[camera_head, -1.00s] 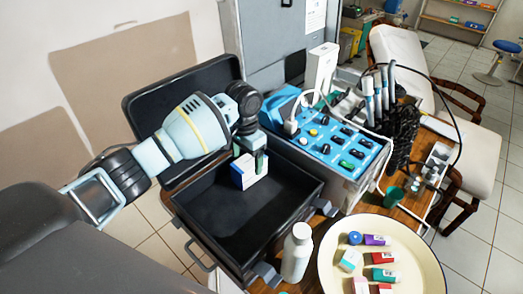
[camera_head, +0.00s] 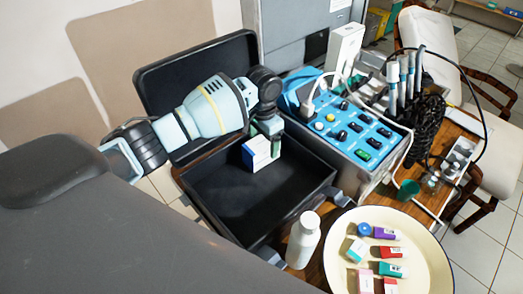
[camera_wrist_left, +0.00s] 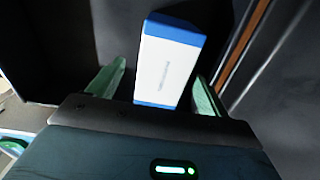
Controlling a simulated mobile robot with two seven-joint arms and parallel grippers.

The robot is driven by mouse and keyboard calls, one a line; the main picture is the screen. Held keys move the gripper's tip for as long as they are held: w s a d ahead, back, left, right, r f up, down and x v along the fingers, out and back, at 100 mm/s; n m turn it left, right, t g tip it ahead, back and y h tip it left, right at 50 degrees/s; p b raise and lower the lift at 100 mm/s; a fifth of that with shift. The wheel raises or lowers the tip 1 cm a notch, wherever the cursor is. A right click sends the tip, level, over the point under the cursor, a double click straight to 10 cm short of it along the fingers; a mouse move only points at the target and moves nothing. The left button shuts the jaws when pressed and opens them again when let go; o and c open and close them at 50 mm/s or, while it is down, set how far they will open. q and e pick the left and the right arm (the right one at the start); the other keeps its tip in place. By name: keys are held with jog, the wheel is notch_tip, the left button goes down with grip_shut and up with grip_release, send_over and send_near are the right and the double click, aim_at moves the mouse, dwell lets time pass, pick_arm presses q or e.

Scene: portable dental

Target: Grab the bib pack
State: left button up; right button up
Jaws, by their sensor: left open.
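The bib pack, seemingly the white box with blue ends (camera_head: 256,153), stands inside the open black case (camera_head: 235,217) near its back. It also shows in the left wrist view (camera_wrist_left: 168,65), upright, with small unreadable print on its white face. My left gripper (camera_head: 271,142) reaches down into the case at the box. In the left wrist view my left gripper (camera_wrist_left: 157,92) is open, with one green finger on each side of the box. Gaps show between the fingers and the box. My right gripper is not in view.
The case's raised lid (camera_head: 160,75) stands behind my left arm. A blue control unit (camera_head: 355,130) is just right of the case. A white bottle (camera_head: 303,242) and a cream tray (camera_head: 440,262) with several small boxes stand in front on the right.

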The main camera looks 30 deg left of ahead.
aim_at(262, 142)
pick_arm(q)
jog(key=f, duration=0.4)
jog(key=shift+s+a+f, duration=0.15)
jog(key=shift+a+f, duration=0.05)
jog(key=shift+f, duration=0.05)
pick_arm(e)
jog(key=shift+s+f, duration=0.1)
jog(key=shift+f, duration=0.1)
